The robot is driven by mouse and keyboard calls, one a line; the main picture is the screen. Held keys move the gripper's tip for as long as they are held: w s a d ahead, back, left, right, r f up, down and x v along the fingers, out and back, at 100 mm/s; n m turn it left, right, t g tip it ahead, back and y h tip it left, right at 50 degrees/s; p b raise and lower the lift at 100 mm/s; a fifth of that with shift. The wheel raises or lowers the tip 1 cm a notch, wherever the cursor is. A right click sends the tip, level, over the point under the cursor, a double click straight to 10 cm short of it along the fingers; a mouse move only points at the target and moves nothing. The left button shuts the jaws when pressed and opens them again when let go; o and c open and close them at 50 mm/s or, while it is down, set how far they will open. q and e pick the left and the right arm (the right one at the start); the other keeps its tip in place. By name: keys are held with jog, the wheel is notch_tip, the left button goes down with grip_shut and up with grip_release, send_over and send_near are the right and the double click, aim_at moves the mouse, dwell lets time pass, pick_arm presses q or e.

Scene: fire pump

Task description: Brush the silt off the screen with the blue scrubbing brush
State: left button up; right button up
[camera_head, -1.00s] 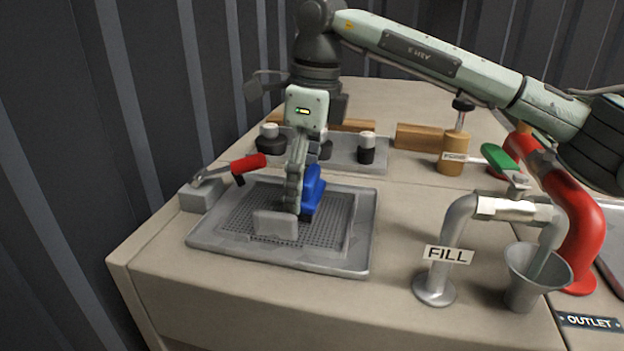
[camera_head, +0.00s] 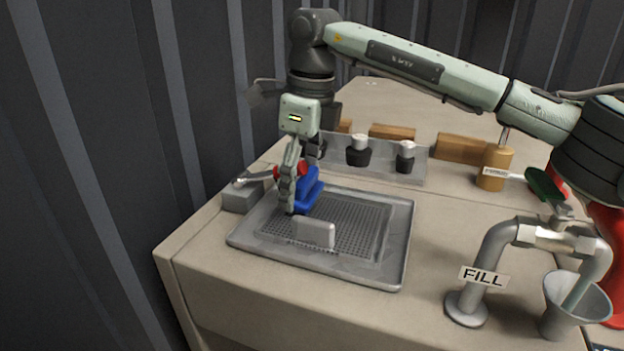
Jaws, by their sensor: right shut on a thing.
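The screen (camera_head: 362,237) is a dark perforated panel lying in a grey tray (camera_head: 392,264) on the bench. My right gripper (camera_head: 290,206) points down over the left part of the tray. It is shut on the blue scrubbing brush (camera_head: 308,192), which shows just right of the fingers. The brush's underside is hidden, so I cannot tell whether it touches the screen. A small grey upright block (camera_head: 314,233) stands at the screen's front edge. Silt is hard to make out on the screen. My left gripper is not in view.
A grey block with a red-handled lever (camera_head: 243,196) stands left of the tray, partly behind my gripper. Behind is a rack (camera_head: 380,165) with black-and-white knobs. At the right are the FILL pipe (camera_head: 490,262), a grey funnel cup (camera_head: 572,303) and a tan bottle (camera_head: 495,165).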

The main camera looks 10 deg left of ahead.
jog(key=shift+a, duration=0.2)
jog(key=shift+d+f, duration=0.1)
jog(key=shift+d, duration=0.55)
jog(key=shift+s+d+b, duration=0.15)
jog(key=shift+d+b, duration=0.15)
jog(key=shift+d, duration=0.35)
jog(key=shift+s+d+b, duration=0.15)
jog(key=shift+d+b, duration=0.15)
jog(key=shift+d, duration=0.35)
jog(key=shift+s+d+b, duration=0.25)
jog(key=shift+d+b, duration=0.35)
jog(key=shift+d, duration=0.65)
jog(key=shift+s+d+b, duration=0.25)
jog(key=shift+d+b, duration=0.1)
jog(key=shift+d, duration=0.85)
jog(key=shift+s+d+b, duration=0.25)
jog(key=shift+d+b, duration=0.05)
jog(key=shift+d, duration=0.9)
notch_tip(320, 180, up, 6)
jog(key=p, duration=0.4)
